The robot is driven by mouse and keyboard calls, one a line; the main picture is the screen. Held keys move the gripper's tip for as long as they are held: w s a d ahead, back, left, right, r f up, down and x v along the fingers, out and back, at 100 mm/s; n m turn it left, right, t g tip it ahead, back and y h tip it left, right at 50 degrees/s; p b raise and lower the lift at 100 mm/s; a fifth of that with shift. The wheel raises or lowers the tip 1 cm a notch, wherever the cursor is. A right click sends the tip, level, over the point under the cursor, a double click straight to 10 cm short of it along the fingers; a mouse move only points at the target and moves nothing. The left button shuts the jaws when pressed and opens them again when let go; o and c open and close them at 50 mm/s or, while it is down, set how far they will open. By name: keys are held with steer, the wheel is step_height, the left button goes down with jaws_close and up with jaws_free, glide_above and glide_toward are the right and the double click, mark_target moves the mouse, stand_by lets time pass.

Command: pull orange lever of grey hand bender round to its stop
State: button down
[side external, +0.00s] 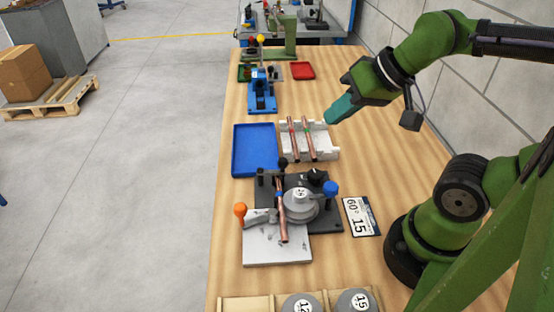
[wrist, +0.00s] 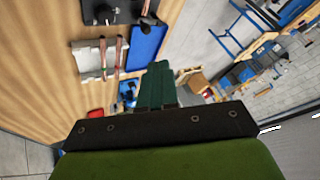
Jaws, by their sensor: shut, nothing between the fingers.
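The grey hand bender (side external: 301,205) stands on a dark base plate on the wooden bench in the side view. Its orange lever knob (side external: 240,209) is at the bender's left front. A copper tube (side external: 281,218) lies through the bender, beside the round grey former. My gripper (side external: 329,121) is raised at the right of the bench, behind the bender and well apart from the lever. Its teal fingers are shut and empty; they also show in the wrist view (wrist: 157,85). The orange lever cannot be made out in the wrist view.
A white rack (side external: 325,143) with copper tubes and a blue tray (side external: 255,150) stand behind the bender. A blue-knobbed handle (side external: 330,188) and a sign card (side external: 361,216) are at its right. Spare round formers (side external: 302,304) sit in front. The bench's left edge is open.

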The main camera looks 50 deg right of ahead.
steer(key=c, duration=1.7)
jaws_free()
steer(key=shift+o, duration=1.1)
steer(key=shift+a+f, duration=0.3)
steer(key=shift+a, duration=0.05)
steer(key=o, duration=0.7)
steer(key=w+a+g, duration=0.1)
steer(key=a, duration=0.1)
steer(key=w+a+n+g, duration=0.1)
steer(key=w+a, duration=0.1)
steer(key=a, duration=0.1)
steer(key=w+a+f+g, duration=0.1)
steer(key=w+a+g, duration=0.1)
steer(key=shift+w+a+n, duration=0.25)
steer(key=shift+a+n, duration=0.05)
steer(key=shift+a, duration=0.1)
steer(key=shift+c, duration=0.2)
steer(key=m+g+h, duration=0.2)
steer(key=m+g, duration=0.1)
steer(key=m, duration=0.3)
glide_above(240, 207)
step_height(240, 207, down, 16)
steer(key=shift+f, duration=0.1)
jaws_close()
